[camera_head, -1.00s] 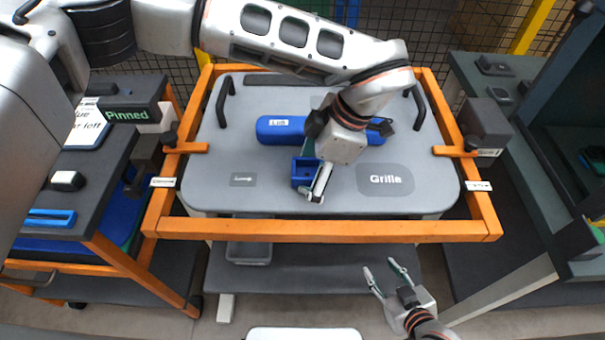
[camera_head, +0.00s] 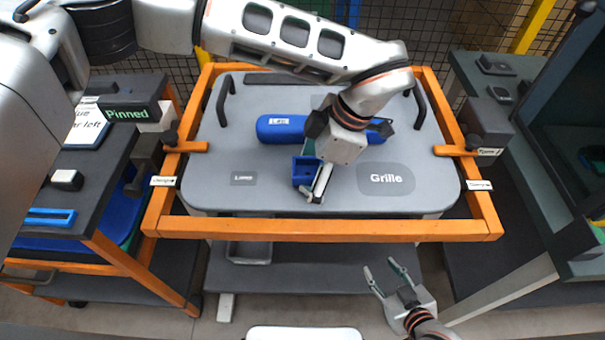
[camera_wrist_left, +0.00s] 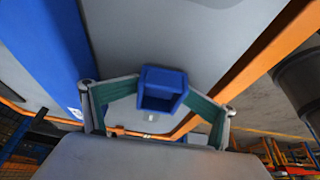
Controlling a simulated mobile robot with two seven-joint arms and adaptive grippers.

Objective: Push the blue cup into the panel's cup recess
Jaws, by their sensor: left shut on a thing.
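The blue cup (camera_head: 304,172) is a small, square, open-topped box at the middle of the grey panel (camera_head: 215,150). It also shows in the left wrist view (camera_wrist_left: 163,78), between two green-padded fingers. My left gripper (camera_head: 313,178) reaches down over the panel and is shut on the cup. The cup's recess does not show; the cup and gripper cover that part of the panel. I cannot tell how deep the cup sits. My right gripper (camera_head: 383,275) is open and empty, below and in front of the panel frame.
An orange frame (camera_head: 330,230) surrounds the panel, with orange clamps (camera_head: 455,150) at its sides. A long blue bar (camera_head: 282,128) lies behind the cup. A grey "Grille" patch (camera_head: 386,178) is to the right. Side benches (camera_head: 60,185) flank the frame.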

